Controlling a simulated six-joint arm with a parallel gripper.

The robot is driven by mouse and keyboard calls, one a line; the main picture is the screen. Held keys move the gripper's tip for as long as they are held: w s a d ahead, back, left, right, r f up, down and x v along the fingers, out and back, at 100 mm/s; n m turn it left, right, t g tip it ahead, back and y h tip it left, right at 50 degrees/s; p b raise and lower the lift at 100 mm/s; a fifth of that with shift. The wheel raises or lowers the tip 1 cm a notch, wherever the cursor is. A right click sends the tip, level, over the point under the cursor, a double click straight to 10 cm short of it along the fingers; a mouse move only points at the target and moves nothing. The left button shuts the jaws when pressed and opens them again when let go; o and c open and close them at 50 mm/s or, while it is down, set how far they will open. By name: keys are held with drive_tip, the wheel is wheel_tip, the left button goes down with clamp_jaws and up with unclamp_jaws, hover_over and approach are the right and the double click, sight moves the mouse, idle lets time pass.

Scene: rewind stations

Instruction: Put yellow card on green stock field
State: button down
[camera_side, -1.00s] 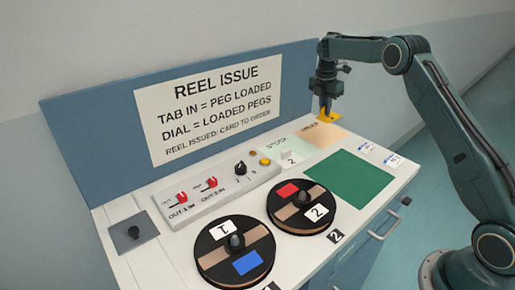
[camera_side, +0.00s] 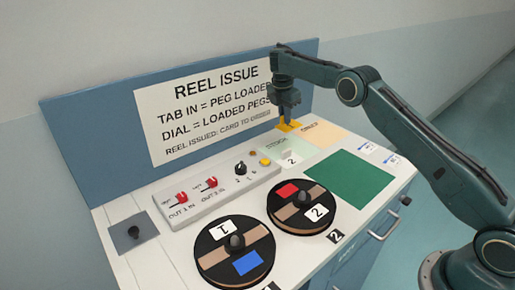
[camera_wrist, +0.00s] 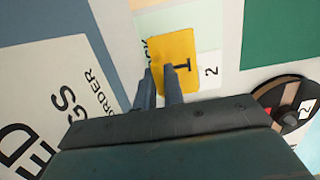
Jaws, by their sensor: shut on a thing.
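My gripper (camera_side: 288,123) is shut on the yellow card (camera_side: 285,128), which it holds at the back of the bench near the sign board. In the wrist view, the yellow card (camera_wrist: 172,48) shows a black mark like a 1, and the fingers (camera_wrist: 161,88) grip its near edge. The pale green stock field (camera_side: 302,150) lies just in front of the card in the side view. In the wrist view, the card covers part of this field (camera_wrist: 209,38) and its lettering. The card appears to be above the surface; the exact height is unclear.
A white piece marked 2 (camera_side: 291,159) sits on the stock field. An orange field (camera_side: 325,134) lies beside it. A large dark green rectangle (camera_side: 350,178), two reels (camera_side: 235,253) (camera_side: 303,208) and a switch panel (camera_side: 215,190) occupy the bench. The sign board (camera_side: 110,140) stands behind.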

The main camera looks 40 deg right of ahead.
sight(284, 144)
drive_tip(key=shift+d+f, duration=0.1)
drive_tip(key=shift+f, duration=3.9)
drive_tip(key=shift+f, duration=0.15)
drive_tip(key=c, duration=1.5)
unclamp_jaws()
drive_tip(key=shift+a+r, duration=0.2)
drive_tip(key=shift+r, duration=1)
drive_tip(key=shift+a+r, duration=0.2)
drive_tip(key=shift+r, duration=1)
drive_tip(key=shift+a+r, duration=0.2)
drive_tip(key=shift+r, duration=1.3)
